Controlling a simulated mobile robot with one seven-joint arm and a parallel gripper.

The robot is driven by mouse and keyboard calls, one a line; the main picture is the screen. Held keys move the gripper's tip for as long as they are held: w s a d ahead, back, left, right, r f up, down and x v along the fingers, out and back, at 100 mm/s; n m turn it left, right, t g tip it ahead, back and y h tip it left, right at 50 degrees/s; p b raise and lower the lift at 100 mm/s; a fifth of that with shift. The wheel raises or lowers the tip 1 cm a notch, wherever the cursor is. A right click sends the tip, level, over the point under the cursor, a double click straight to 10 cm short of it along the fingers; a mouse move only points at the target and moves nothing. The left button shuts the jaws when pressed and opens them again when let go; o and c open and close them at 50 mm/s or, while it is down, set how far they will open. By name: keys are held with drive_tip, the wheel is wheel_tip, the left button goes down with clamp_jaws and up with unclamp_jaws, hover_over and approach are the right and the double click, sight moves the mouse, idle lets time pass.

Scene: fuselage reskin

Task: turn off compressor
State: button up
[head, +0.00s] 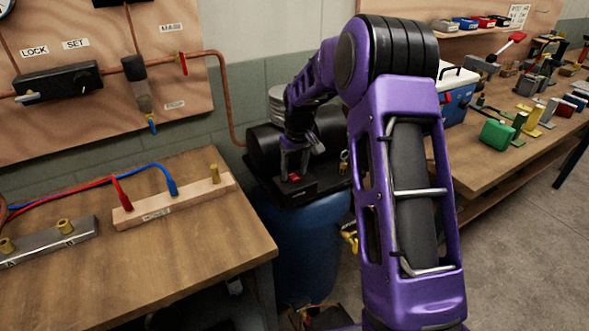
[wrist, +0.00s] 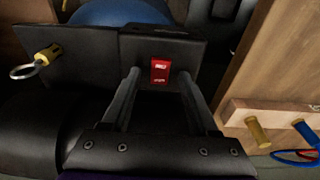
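The compressor (head: 262,152) is a black unit on top of a blue drum (head: 300,235), at the centre of the head view behind the wooden table. Its red rocker switch (wrist: 160,71) sits on a black box and also shows in the head view (head: 294,178). I cannot read the switch's position. My gripper (wrist: 158,76) is open and empty, its two fingers apart on either side of the switch in the picture. In the head view my gripper (head: 294,165) points down just over the switch box; I cannot tell whether it touches.
A brass fitting with a ring (wrist: 47,54) is by the black plate. The wooden table (head: 190,270) with hose manifold (head: 190,198) stands left. A copper pipe (head: 226,95) runs down the wall behind. A workbench (head: 490,165) with tools stands right.

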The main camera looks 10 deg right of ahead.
drive_tip(key=shift+r, duration=0.15)
wheel_tip(320, 180, up, 17)
drive_tip(key=s+p, duration=0.1)
drive_tip(key=s, duration=0.1)
drive_tip(key=shift+s+d, duration=0.15)
drive_tip(key=shift+d, duration=0.25)
